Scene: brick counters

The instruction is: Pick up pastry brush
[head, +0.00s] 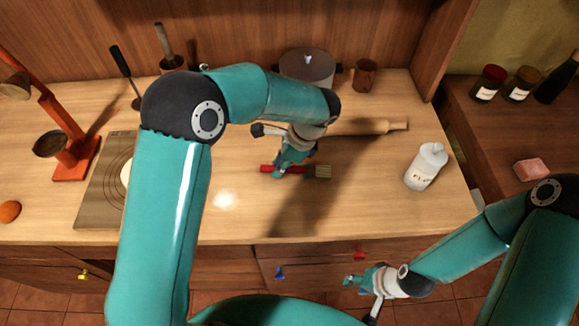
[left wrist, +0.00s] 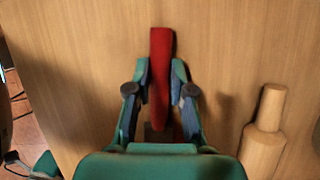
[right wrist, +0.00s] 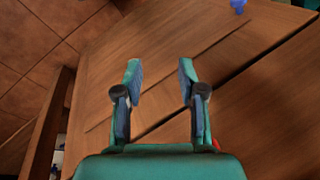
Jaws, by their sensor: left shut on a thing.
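The bristle end is mostly hidden there by the gripper body. My right gripper (head: 350,283) hangs in front of the drawers. It is open and empty in the right wrist view (right wrist: 158,70).
A rolling pin (head: 365,126) lies behind the brush. A white flour bottle (head: 426,166) stands at right. A lidded pot (head: 307,66) and a wooden cup (head: 365,74) stand at the back. A board (head: 95,200) and an orange-red stand (head: 72,165) are at left.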

